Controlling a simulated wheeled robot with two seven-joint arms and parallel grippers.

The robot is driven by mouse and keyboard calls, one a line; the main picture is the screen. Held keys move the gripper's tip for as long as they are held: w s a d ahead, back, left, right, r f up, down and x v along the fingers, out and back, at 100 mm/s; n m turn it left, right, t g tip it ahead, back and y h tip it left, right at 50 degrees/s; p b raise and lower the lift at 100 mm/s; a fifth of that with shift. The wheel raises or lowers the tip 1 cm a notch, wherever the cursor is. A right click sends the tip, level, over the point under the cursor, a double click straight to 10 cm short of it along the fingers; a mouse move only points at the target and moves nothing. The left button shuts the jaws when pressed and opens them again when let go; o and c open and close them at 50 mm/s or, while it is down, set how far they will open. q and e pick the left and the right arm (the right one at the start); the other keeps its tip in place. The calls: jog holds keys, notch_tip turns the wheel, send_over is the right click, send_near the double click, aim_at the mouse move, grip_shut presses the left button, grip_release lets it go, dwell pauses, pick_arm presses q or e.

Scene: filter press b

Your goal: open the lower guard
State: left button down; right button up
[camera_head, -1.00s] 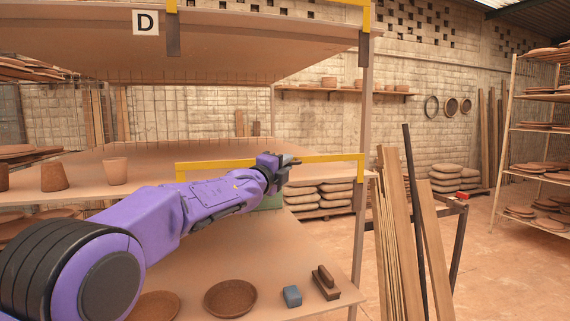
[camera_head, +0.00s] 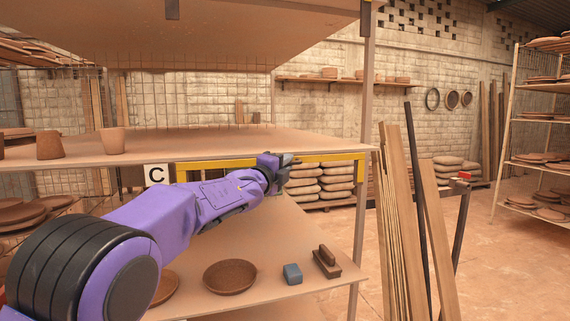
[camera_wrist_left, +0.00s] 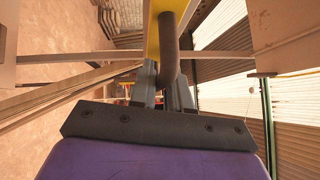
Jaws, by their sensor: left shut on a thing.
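The lower guard is a yellow bar frame (camera_head: 328,168) across the front of the rack, just under the edge of the middle shelf (camera_head: 235,145). A sign lettered C (camera_head: 157,175) hangs at its left end. My left gripper (camera_head: 284,161) is at the guard's upper bar. In the left wrist view the gripper (camera_wrist_left: 164,90) is shut on a dark curved handle (camera_wrist_left: 169,55) that joins the yellow guard (camera_wrist_left: 160,20). The exact grip is partly hidden by the fingers. My right gripper is not in view.
The lower shelf holds a brown dish (camera_head: 230,276), a blue-grey block (camera_head: 292,274) and a brown wooden tool (camera_head: 327,262). Clay cups (camera_head: 113,141) stand on the middle shelf. Planks (camera_head: 392,230) lean right of the rack post (camera_head: 360,215). Open floor lies further right.

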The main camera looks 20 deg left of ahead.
pick_arm(q)
jog(key=c, duration=1.2)
grip_release()
jog(key=shift+r, duration=0.1)
jog(key=shift+s, duration=0.15)
jog(key=b+v, duration=0.5)
jog(key=v, duration=0.5)
